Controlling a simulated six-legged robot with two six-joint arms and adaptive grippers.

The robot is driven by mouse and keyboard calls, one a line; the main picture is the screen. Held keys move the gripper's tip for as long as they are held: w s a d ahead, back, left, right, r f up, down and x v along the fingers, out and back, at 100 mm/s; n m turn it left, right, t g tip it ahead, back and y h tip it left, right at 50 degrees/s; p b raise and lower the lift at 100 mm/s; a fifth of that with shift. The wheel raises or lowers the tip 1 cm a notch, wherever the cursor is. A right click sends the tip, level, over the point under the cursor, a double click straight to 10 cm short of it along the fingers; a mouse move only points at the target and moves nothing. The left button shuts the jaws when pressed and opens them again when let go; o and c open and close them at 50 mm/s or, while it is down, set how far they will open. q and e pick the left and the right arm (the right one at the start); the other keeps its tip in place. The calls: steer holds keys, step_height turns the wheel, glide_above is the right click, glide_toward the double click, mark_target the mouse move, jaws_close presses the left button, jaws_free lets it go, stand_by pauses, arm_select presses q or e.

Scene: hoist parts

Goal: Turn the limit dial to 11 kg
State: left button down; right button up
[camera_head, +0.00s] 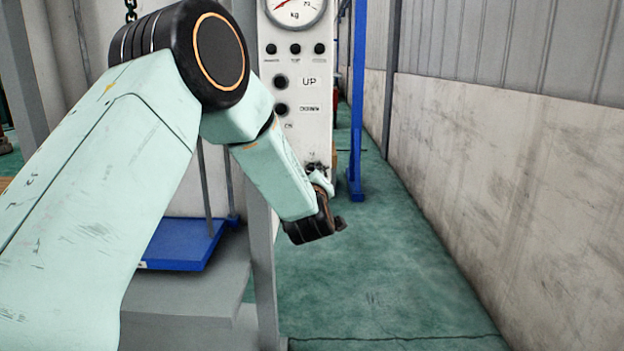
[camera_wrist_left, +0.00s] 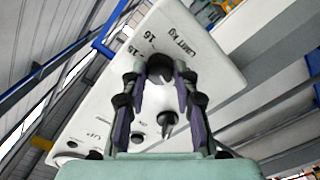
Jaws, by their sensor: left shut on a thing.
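The limit dial (camera_wrist_left: 160,66) is a dark round knob on the white control panel (camera_head: 302,130), beside the print "LIMIT kg" in the left wrist view. The number 16 shows near it; most other scale marks are hidden or too small to read. My left gripper (camera_wrist_left: 161,78) has its two fingers on either side of the knob and is shut on it. In the head view my left gripper (camera_head: 319,180) is at the lower part of the panel, and the dial is mostly hidden there. The dial's setting cannot be read. My right gripper is not in view.
A kg gauge (camera_head: 297,9) with a red needle tops the panel. Below it are small black buttons and the UP button (camera_head: 281,81). A second dark knob (camera_wrist_left: 167,119) sits near the dial. A blue post (camera_head: 357,110) stands behind; green floor (camera_head: 385,270) is clear.

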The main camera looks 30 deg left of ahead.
arm_select(q)
steer(key=shift+r+n, duration=0.2)
steer(key=shift+n, duration=0.5)
steer(key=c, duration=1)
jaws_free()
steer(key=shift+f, duration=0.15)
steer(key=v, duration=1.2)
steer(key=shift+w+f, duration=0.1)
